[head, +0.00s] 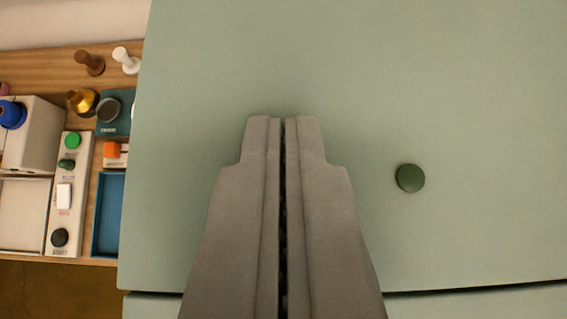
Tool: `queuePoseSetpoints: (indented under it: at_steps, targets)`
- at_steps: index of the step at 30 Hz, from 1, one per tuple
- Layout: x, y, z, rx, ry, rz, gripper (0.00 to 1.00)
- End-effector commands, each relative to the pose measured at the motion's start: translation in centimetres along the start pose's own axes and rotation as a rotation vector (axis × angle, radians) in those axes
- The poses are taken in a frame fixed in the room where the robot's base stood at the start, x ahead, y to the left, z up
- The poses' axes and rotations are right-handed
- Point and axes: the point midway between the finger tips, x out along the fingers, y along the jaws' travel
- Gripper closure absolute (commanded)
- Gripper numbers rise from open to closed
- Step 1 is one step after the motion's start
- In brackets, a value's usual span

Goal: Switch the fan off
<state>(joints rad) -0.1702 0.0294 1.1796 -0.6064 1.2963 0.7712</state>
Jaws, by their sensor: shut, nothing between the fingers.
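My gripper (284,122) is shut and empty, its two grey fingers side by side in front of a large pale green panel (450,90). No fan is recognisable in view. At the left, on a wooden table, a pale control strip (52,220) carries a bright green button (72,140), a dark green knob (66,164), a white rocker switch (64,196) and a black knob (59,237). Its small labels are unreadable, so I cannot tell which control belongs to the fan. The strip is well left of my gripper.
A round dark green knob (410,178) sits on the panel, right of my gripper. The wooden table (40,64) also holds a grey box with a blue spool (12,114), an orange button (112,149), a blue tray (109,215) and brown and white pegs (90,62).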

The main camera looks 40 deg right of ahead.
Motion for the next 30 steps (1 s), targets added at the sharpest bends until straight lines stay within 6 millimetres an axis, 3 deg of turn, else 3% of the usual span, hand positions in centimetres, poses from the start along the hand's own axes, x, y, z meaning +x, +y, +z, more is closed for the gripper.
queuePoseSetpoints:
  at_steps: [16, 30]
  targets:
    - [0.9, 0.0, -1.3, 0.000, -0.002, 0.002, 1.00]
    - [0.2, 0.7, -1.9, 0.001, 0.000, 0.000, 1.00]
